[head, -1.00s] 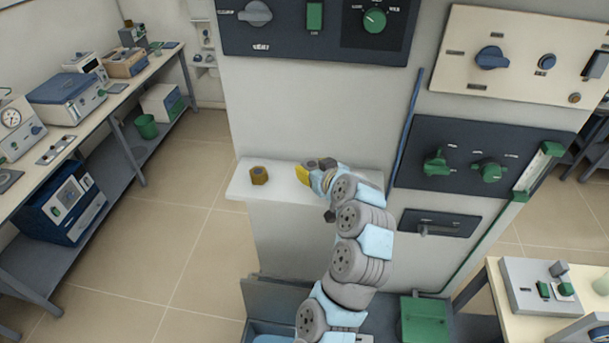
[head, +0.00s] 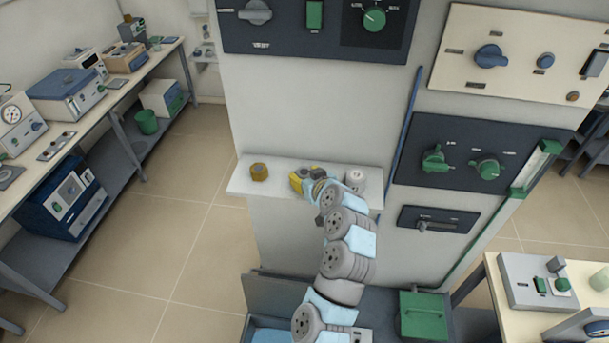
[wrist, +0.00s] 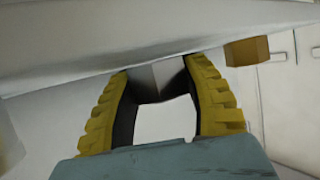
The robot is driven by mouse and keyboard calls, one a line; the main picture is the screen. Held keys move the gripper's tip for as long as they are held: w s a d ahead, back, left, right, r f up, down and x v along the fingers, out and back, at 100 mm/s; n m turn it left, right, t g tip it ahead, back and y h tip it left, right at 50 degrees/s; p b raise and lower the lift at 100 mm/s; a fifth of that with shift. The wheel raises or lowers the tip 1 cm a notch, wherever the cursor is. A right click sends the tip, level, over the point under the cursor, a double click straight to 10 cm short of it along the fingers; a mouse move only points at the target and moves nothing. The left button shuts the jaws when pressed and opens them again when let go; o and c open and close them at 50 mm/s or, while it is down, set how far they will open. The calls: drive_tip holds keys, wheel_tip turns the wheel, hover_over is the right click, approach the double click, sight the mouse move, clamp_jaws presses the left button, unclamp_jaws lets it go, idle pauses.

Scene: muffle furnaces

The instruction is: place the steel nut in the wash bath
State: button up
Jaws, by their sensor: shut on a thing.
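My gripper (head: 299,181), with yellow ribbed fingers, is at the pale shelf on the front of the furnace cabinet. In the wrist view my gripper (wrist: 160,85) is shut on a light grey, flat-sided piece, which looks like the steel nut (wrist: 157,78). The nut is partly hidden between the fingers, and I cannot make it out in the head view. An open-topped bin with a blue inside (head: 270,336), possibly the wash bath, is at the bottom edge of the head view, with a raised grey panel behind it.
A brass nut (head: 259,172) stands on the shelf (head: 238,183) left of my gripper. A whitish round piece (head: 355,179) stands right of it, close to my arm. A green box (head: 424,315) is at lower right. Open floor lies left.

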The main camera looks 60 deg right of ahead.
drive_tip(key=shift+f, duration=0.15)
drive_tip(key=o, duration=1.2)
drive_tip(key=shift+p, duration=0.55)
